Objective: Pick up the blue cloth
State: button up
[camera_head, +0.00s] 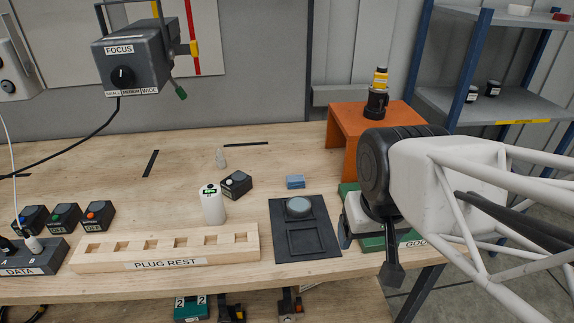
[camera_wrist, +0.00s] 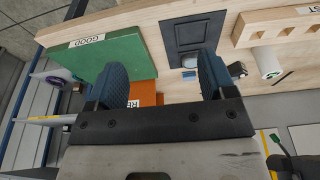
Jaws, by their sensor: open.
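The blue cloth (camera_head: 295,182) is a small folded block lying flat on the wooden bench, just behind the black tray (camera_head: 278,254). In the head view my gripper (camera_head: 392,272) hangs at the bench's front right, by the green GOOD mat (camera_head: 372,243), to the right of and nearer than the cloth.
A pale round disc (camera_head: 299,206) sits on the black tray. A white bottle (camera_head: 212,206) and a black button box (camera_head: 236,185) stand left of the cloth. The PLUG REST block (camera_head: 165,262) lies in front. An orange stand (camera_head: 341,133) is at the back right. Bench behind the cloth is clear.

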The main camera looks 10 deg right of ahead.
jog(key=n+g, duration=0.3)
jog(key=n, duration=1.5)
send_over(295, 178)
jog(key=f, duration=0.8)
jog(key=s+f, duration=0.1)
jog(key=f, duration=0.3)
jog(key=shift+f, duration=0.35)
jog(key=shift+w+a+f, duration=0.1)
jog(key=shift+w+f, duration=0.25)
jog(key=shift+w, duration=0.15)
jog(key=shift+f, duration=1.3)
